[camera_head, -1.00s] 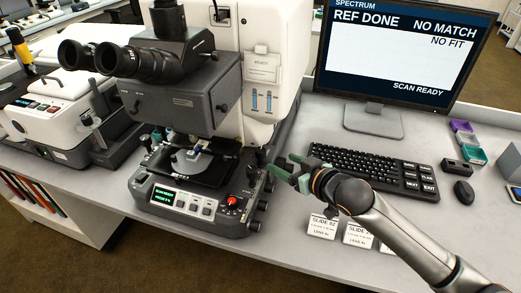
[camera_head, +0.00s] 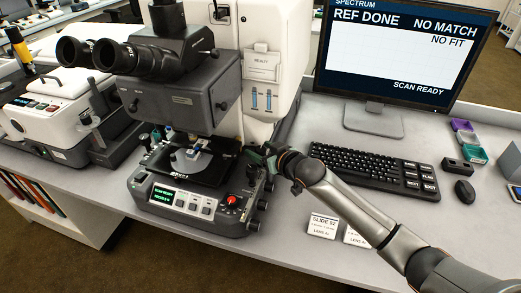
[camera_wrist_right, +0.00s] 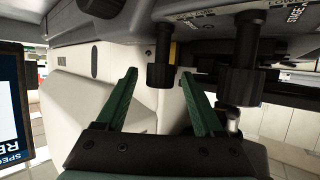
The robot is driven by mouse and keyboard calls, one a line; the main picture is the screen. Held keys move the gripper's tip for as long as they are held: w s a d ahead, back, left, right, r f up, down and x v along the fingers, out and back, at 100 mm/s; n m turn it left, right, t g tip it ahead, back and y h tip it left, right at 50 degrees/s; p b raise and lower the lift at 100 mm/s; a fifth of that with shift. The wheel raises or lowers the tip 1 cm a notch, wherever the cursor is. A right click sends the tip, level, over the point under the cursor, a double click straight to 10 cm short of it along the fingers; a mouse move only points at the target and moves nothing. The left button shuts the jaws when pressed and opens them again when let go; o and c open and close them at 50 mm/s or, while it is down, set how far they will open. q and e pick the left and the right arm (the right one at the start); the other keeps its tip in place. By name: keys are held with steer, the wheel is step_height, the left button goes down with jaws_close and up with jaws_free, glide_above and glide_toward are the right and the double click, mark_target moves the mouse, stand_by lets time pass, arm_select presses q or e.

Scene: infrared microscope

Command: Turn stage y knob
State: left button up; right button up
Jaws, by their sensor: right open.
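The infrared microscope (camera_head: 190,190) stands on the bench, with dark knobs along the right side of its base. My right gripper (camera_head: 262,156) is at the back right of the stage, beside that side. In the right wrist view the open green fingers (camera_wrist_right: 158,76) point at a small dark knob (camera_wrist_right: 160,66) with a yellow mark beside it. The knob appears between the fingertips; I cannot tell whether they touch it. A larger dark knob (camera_wrist_right: 240,68) hangs to the right of the fingers. I cannot tell for certain which one is the stage y knob. My left gripper is not in view.
A keyboard (camera_head: 372,172) and monitor (camera_head: 395,60) stand right of the microscope. Slide cards (camera_head: 322,226) lie near my right forearm. A red button (camera_head: 232,200) sits on the base's front panel. Bare bench lies between base and cards.

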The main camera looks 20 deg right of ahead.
steer(key=shift+w+a, duration=0.1)
steer(key=shift+w, duration=0.05)
jaws_close()
stand_by(0.6)
